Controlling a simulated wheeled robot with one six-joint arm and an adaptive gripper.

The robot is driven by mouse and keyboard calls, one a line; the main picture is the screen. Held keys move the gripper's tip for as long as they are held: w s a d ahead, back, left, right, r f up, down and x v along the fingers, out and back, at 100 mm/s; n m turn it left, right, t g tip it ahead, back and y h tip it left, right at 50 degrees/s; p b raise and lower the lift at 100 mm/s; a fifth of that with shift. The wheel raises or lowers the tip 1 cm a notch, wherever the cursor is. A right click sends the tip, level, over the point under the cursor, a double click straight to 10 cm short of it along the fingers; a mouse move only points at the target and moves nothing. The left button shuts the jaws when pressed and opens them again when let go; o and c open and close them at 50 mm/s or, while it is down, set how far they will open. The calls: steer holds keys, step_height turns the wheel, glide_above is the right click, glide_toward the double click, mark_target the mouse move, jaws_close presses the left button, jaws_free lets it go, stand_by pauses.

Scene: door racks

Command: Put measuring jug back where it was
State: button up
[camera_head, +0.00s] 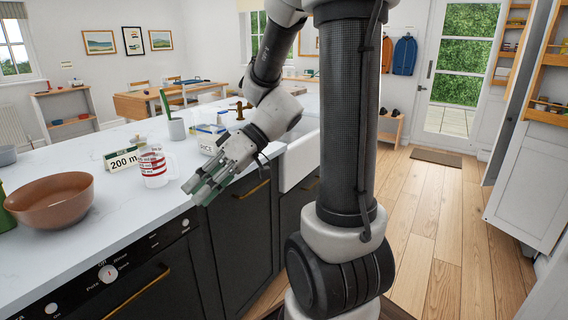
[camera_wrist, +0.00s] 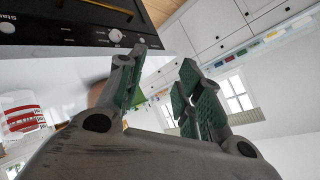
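The measuring jug (camera_head: 153,167) is clear with red bands and stands upright on the white counter, in front of a small sign (camera_head: 122,160) reading "200 m…". My gripper (camera_head: 200,190) is at the counter's front edge, to the right of the jug and apart from it. In the wrist view my gripper (camera_wrist: 160,85) shows two spread fingers with green pads and nothing between them. The jug also shows at the left edge of the wrist view (camera_wrist: 20,118), outside the fingers.
A brown bowl (camera_head: 52,200) stands on the counter left of the jug. Behind are a grey cup (camera_head: 176,129) with a green utensil and a small box (camera_head: 208,138). A white sink (camera_head: 299,160) lies to the right. Open door racks (camera_head: 550,90) stand at the far right.

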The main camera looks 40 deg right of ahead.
steer(key=s+d+r+m+t+h, duration=0.1)
steer(key=s+d+r+m+h, duration=0.1)
steer(key=d, duration=0.5)
steer(key=s+d+r+m+t+h, duration=0.2)
steer(key=s+d+r+m+h, duration=0.1)
steer(key=s+d+m+h, duration=0.2)
steer(key=s+d+h, duration=0.2)
steer(key=h, duration=0.2)
steer(key=shift+s+d+m, duration=0.25)
steer(key=shift+m, duration=0.05)
